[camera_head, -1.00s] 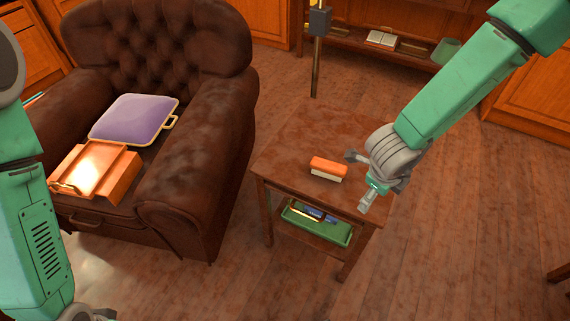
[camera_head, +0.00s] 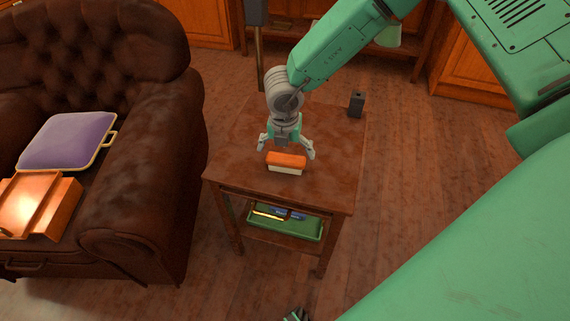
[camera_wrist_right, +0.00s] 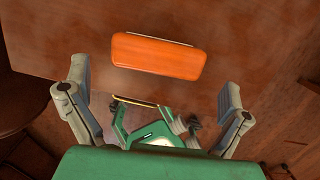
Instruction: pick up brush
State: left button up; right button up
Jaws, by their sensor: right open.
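The brush (camera_head: 286,162) has an orange back and pale bristles. It lies bristles down on the small wooden side table (camera_head: 335,180). My right gripper (camera_head: 286,150) is open, its two fingers spread just behind and above the brush. In the right wrist view, the orange brush (camera_wrist_right: 158,56) lies beyond the fingertips of the open right gripper (camera_wrist_right: 155,82), roughly centred between them and not held.
A small dark box (camera_head: 356,103) stands at the table's back right. A green tray (camera_head: 284,229) with several items sits on the lower shelf. A brown leather armchair (camera_head: 140,180) at left holds a purple cushion-like item (camera_head: 68,140) and an orange tray (camera_head: 62,212).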

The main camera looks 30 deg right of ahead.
aim_at(286, 158)
jog(key=shift+d+f, duration=0.1)
jog(key=shift+f, duration=0.2)
jog(key=f, duration=0.1)
jog(key=f+b, duration=0.1)
jog(key=f, duration=0.2)
jog(key=shift+w+f+b, duration=0.3)
jog(key=shift+w+b, duration=0.1)
jog(key=shift+r, duration=0.1)
jog(key=shift+c, duration=0.5)
jog(key=shift+d, duration=0.1)
jog(key=c, duration=0.6)
jog(key=shift+d, duration=0.1)
jog(key=shift+c, duration=0.3)
notch_tip(286, 158, up, 10)
jog(key=p, duration=0.3)
